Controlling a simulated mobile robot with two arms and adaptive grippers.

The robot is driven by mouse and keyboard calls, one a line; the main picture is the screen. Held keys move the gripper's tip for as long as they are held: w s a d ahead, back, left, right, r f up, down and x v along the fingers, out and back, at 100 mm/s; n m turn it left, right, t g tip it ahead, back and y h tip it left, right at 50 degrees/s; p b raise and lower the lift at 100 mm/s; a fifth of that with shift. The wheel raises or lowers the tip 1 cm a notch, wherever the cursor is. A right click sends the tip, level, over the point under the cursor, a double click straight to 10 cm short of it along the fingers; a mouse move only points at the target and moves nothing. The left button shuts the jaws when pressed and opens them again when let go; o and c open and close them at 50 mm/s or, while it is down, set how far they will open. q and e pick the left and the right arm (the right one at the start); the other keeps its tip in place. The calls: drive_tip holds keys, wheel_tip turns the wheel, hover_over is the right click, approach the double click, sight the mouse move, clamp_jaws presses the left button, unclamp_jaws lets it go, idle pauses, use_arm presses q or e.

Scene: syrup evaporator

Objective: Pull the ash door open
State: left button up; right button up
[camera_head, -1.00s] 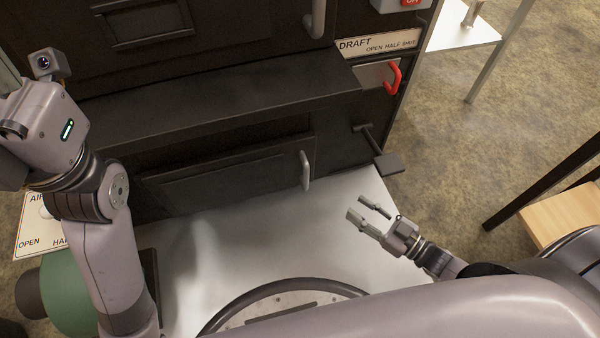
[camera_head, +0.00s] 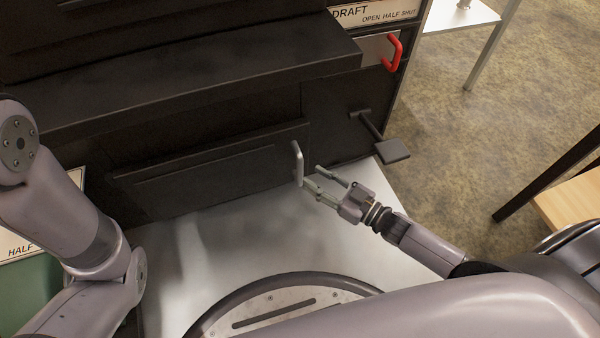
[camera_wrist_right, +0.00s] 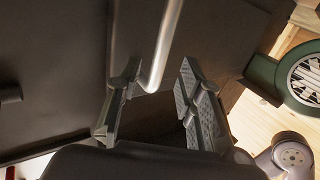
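The ash door (camera_head: 210,172) is a low dark panel at the bottom of the black evaporator front. It looks shut. Its pale vertical bar handle (camera_head: 298,163) stands at the door's right end. My right gripper (camera_head: 318,178) is open at the lower end of this handle. In the right wrist view, the handle (camera_wrist_right: 158,50) reaches down between the two spread fingers of the right gripper (camera_wrist_right: 155,100), nearer the left finger. I cannot tell whether that finger touches it. In the head view my left arm shows at the left, but its gripper is out of view.
A black pedal-like lever (camera_head: 392,150) sticks out right of the door. Above it is a red handle (camera_head: 393,52) under the DRAFT label (camera_head: 375,14). A wooden-topped table (camera_head: 570,200) stands at the right.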

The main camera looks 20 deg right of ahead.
sight(302, 170)
drive_tip(key=shift+b+x, duration=1.1)
drive_tip(key=shift+x, duration=1.9)
drive_tip(key=shift+c, duration=0.2)
clamp_jaws()
